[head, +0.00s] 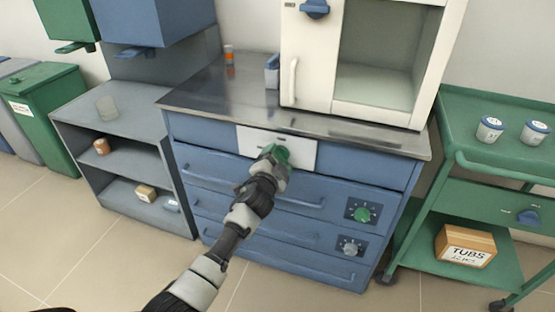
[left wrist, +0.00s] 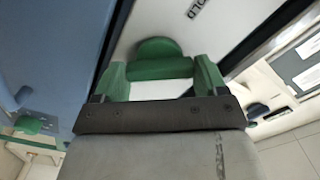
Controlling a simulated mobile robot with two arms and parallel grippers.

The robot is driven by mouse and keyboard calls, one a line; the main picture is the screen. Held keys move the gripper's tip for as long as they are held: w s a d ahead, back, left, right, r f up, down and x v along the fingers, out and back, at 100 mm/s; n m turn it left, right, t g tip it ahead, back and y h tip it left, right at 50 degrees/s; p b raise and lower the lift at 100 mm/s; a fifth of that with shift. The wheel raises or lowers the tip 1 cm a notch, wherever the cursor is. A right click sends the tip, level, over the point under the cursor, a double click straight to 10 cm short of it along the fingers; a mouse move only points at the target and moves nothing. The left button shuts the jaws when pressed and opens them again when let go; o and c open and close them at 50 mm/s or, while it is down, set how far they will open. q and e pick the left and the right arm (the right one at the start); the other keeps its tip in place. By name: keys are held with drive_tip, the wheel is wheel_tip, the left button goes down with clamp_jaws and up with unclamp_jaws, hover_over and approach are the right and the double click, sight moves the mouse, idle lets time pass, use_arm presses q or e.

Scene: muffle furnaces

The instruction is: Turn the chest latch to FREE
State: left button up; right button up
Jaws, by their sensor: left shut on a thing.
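The chest (head: 205,135) is blue with several drawers and a metal top. A white panel (head: 305,152) on its upper front carries the green latch (head: 283,153). My left gripper (head: 276,160) reaches it from the front and is shut on the latch, hiding part of it. In the left wrist view, the rounded green latch (left wrist: 160,52) shows between the two green fingers of my left gripper (left wrist: 160,78). Letters ending in "OLD" are printed on the white panel (left wrist: 180,25) beside it; no FREE mark is readable. My right gripper is not in view.
A white furnace (head: 292,60) with an open chamber stands on the chest. Lower on the chest front are a green dial (head: 362,214) and a grey dial (head: 350,247). A green cart (head: 465,190) stands right, a grey shelf (head: 75,115) left. Floor in front is clear.

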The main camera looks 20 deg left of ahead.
use_arm(q)
drive_tip(key=m, duration=0.3)
drive_tip(key=shift+f+m, duration=0.1)
drive_tip(key=shift+m, duration=0.3)
drive_tip(key=m, duration=0.2)
drive_tip(key=shift+m, duration=0.8)
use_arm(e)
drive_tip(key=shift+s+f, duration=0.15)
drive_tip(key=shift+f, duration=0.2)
use_arm(q)
drive_tip(key=o, duration=0.9)
